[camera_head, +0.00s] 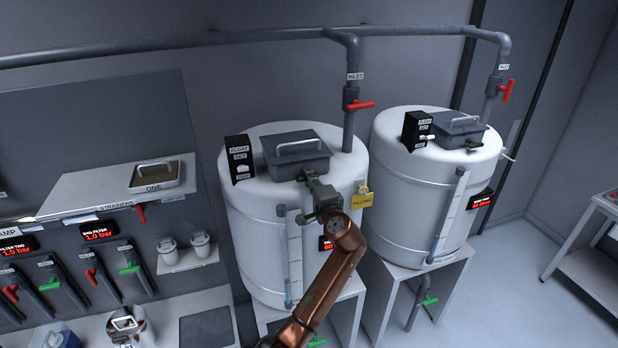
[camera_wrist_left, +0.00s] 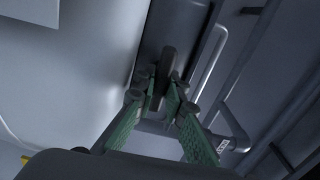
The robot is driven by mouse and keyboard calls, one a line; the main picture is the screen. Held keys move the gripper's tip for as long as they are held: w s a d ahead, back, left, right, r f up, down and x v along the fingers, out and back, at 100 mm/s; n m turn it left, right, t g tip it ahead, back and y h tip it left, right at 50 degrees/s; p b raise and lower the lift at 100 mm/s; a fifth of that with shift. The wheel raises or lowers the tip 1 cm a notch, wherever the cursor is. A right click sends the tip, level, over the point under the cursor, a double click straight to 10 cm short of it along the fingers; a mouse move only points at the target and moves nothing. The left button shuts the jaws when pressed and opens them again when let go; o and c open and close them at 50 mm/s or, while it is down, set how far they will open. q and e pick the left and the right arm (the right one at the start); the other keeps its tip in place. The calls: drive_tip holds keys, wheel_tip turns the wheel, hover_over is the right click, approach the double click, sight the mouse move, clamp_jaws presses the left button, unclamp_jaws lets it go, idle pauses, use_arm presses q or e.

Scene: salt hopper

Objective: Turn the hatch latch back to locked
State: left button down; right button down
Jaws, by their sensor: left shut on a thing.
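The left white tank (camera_head: 262,215) has a dark grey square hatch (camera_head: 285,160) with a pale handle on top. My left gripper (camera_head: 306,178) is at the hatch's front edge. In the left wrist view, the green-padded fingers of my left gripper (camera_wrist_left: 160,95) are closed on a dark upright latch (camera_wrist_left: 168,62) beside the hatch. In the head view the gripper mostly hides this latch, so its turn angle is hard to read. My right gripper is not in view.
A yellow tag (camera_head: 361,198) hangs on the left tank, just right of my wrist. A second tank (camera_head: 405,185) with its own hatch (camera_head: 458,128) stands to the right. A pipe with a red inlet valve (camera_head: 359,105) drops behind the left tank. A strainer shelf (camera_head: 95,195) is at left.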

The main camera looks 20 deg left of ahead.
use_arm(q)
drive_tip(key=c, duration=2)
unclamp_jaws()
drive_tip(key=shift+o, duration=0.2)
drive_tip(key=shift+f, duration=0.1)
drive_tip(key=shift+f, duration=0.1)
